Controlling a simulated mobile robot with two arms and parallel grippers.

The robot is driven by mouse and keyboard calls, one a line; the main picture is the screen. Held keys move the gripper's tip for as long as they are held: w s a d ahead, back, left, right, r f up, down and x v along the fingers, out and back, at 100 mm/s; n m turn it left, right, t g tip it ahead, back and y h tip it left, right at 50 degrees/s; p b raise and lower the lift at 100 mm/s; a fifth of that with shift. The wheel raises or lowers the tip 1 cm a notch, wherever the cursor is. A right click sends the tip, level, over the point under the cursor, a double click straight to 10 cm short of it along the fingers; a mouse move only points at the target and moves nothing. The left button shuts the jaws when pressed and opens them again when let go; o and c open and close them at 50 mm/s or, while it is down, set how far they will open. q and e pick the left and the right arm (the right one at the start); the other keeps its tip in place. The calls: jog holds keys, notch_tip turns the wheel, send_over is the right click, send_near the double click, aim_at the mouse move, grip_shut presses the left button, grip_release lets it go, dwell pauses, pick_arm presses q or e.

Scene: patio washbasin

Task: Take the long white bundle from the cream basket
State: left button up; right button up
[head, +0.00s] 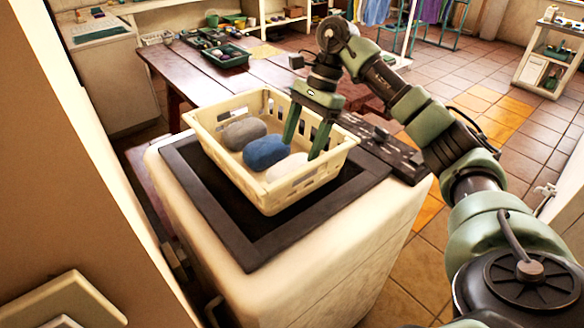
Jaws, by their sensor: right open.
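The cream basket (285,194) stands on the dark top of a white cabinet. Inside it lie three rounded bundles in a row: a grey one (244,133), a blue one (266,152) and a long white one (288,167) nearest the front right. My right gripper (303,149) points down into the basket with its green fingers apart. One finger is near the blue bundle's right end and the other is near the white bundle's right end. I cannot tell whether the fingers touch the white bundle. My left gripper is not in view.
The cabinet's dark top (225,216) leaves a narrow bare rim around the basket. A wooden table (185,72) with dark green trays (222,57) stands behind. A wall closes in on the left. Tiled floor is open at the right.

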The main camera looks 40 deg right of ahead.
aim_at(295, 162)
jog(key=shift+s+a+f+p, duration=0.15)
jog(key=shift+f+p, duration=0.05)
jog(key=shift+f, duration=0.2)
jog(key=shift+s+a+f+p, duration=0.1)
jog(key=shift+f+p, duration=0.1)
jog(key=shift+f, duration=0.15)
jog(key=x, duration=0.1)
jog(key=p+x, duration=0.1)
jog(key=x, duration=0.1)
jog(key=shift+w+f+p, duration=0.2)
jog(key=shift+f+p, duration=0.1)
jog(key=shift+a+f, duration=0.15)
jog(key=shift+f, duration=0.25)
jog(key=c, duration=1)
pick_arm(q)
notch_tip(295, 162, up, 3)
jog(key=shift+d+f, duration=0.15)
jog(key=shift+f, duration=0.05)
pick_arm(e)
jog(key=shift+c, duration=0.8)
jog(key=shift+r, duration=0.1)
